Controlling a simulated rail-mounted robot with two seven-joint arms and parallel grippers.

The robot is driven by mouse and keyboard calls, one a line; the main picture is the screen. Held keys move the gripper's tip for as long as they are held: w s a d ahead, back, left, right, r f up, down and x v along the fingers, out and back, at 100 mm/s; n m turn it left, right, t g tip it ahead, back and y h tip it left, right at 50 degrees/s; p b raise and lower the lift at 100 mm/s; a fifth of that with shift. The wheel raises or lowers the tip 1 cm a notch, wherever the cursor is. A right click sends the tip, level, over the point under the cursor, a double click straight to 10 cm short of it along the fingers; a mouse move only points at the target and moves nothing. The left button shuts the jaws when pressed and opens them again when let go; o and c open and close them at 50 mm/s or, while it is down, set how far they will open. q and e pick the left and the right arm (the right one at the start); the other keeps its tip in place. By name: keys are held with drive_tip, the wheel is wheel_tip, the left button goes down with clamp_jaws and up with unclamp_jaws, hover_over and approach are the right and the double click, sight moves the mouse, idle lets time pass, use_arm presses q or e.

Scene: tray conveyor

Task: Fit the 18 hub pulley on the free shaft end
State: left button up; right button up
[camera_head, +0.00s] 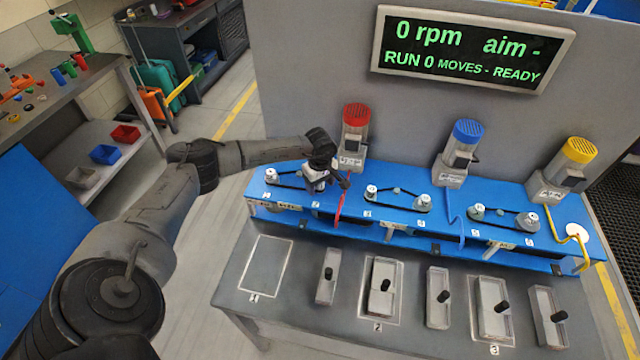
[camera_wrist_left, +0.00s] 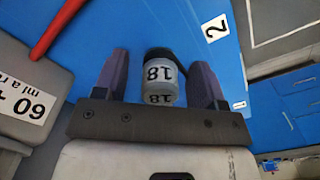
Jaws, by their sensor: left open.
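A light grey hub pulley (camera_wrist_left: 161,84) marked 18, with a dark end, shows in the left wrist view. It sits between the two fingers of my left gripper (camera_wrist_left: 159,62), which is open; I cannot tell whether either finger touches it. In the head view, my left gripper (camera_head: 324,181) is over the left part of the blue deck (camera_head: 352,228), near the label 2. The label 2 also shows on blue beyond the right finger in the wrist view. The shaft end there is hidden by the gripper, and I cannot tell whether the pulley is on it. My right gripper is not in view.
Red (camera_head: 355,133), blue (camera_head: 460,150) and yellow-capped (camera_head: 565,168) motors stand behind the deck. Belted pulley pairs sit on it, one close right of the gripper. Grey blocks with black knobs lie on the front bench (camera_head: 232,302). The display (camera_head: 471,50) reads 0 rpm, READY.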

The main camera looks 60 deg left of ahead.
use_arm(q)
wheel_tip(320, 180, up, 14)
idle(0.8)
drive_tip(key=shift+f, duration=0.1)
idle(0.4)
